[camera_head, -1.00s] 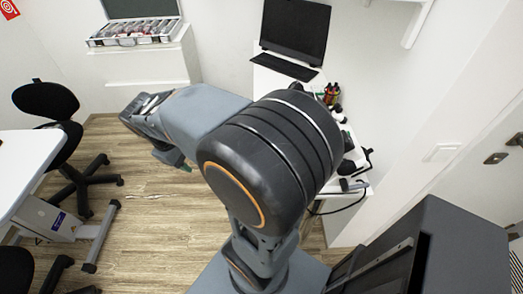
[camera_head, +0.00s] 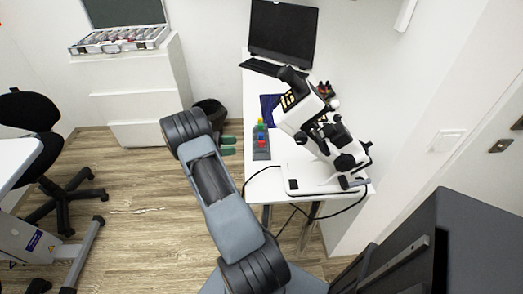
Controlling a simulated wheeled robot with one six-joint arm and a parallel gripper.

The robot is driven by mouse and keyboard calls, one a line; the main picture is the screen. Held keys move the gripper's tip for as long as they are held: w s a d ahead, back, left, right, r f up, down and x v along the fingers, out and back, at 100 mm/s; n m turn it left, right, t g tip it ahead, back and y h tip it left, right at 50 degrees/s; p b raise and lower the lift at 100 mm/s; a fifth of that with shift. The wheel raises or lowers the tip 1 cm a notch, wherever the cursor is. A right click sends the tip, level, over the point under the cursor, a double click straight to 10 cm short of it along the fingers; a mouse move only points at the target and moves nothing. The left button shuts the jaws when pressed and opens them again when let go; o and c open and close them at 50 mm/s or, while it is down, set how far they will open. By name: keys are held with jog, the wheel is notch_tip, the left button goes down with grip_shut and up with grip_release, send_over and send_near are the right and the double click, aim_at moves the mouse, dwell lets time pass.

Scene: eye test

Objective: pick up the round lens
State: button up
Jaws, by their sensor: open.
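I cannot pick out a single round lens. An open case (camera_head: 120,40) of many small items, too small to tell apart, lies on the white cabinet at the upper left. My gripper (camera_head: 233,145) shows as two green-grey fingers, apart and with nothing visible between them. It is just left of the white desk (camera_head: 262,190), far to the lower right of the case.
The desk bears a white microscope (camera_head: 320,135), a rack with coloured blocks (camera_head: 261,142) and a black monitor (camera_head: 283,32). A white drawer cabinet (camera_head: 140,90) stands at the back wall. A black chair (camera_head: 30,125) is at left.

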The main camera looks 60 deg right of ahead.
aim_at(257, 146)
jog(key=x, duration=1.1)
jog(key=shift+s+p, duration=0.3)
jog(key=shift+a, duration=0.1)
grip_shut()
